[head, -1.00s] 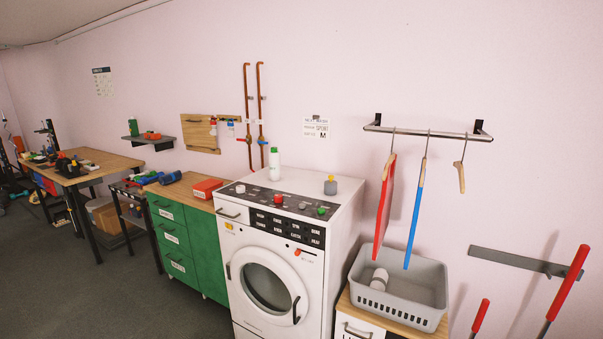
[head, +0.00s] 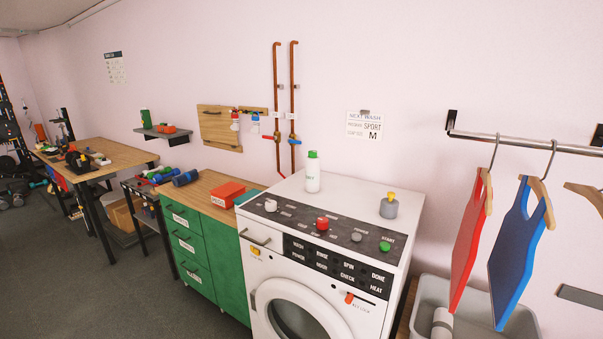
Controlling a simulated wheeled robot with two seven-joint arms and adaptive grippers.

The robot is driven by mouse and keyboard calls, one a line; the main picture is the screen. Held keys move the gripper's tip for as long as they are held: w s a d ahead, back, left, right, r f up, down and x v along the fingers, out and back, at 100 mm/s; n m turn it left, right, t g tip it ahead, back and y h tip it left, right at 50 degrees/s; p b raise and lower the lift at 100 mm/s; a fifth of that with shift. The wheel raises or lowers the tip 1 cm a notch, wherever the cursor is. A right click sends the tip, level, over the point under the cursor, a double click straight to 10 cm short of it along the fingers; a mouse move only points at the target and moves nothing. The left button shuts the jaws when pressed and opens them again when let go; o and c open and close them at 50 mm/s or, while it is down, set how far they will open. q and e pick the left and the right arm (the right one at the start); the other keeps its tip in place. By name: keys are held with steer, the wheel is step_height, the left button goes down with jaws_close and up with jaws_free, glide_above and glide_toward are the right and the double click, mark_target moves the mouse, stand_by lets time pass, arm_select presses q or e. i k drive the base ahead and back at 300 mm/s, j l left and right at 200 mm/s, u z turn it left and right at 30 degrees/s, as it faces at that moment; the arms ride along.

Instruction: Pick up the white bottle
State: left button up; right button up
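A white bottle (head: 312,174) with a green cap stands upright on top of the white washing machine (head: 366,188), near its back edge, behind the dark control panel. Another white cylindrical thing (head: 442,324) lies in the grey basket at the lower right, partly hidden; I cannot tell whether it is a bottle. Neither of my grippers is in view.
A small grey container with a yellow top (head: 389,207) stands right of the bottle. A red box (head: 226,194) sits on the green cabinet (head: 213,250) at left. Hanging red (head: 471,245) and blue (head: 519,255) garments are above the grey basket (head: 518,313). Floor is clear at lower left.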

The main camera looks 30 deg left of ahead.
mark_target(312, 165)
steer(key=j, duration=0.6)
steer(key=i+j, duration=0.15)
steer(key=j, duration=1.05)
steer(key=i, duration=0.05)
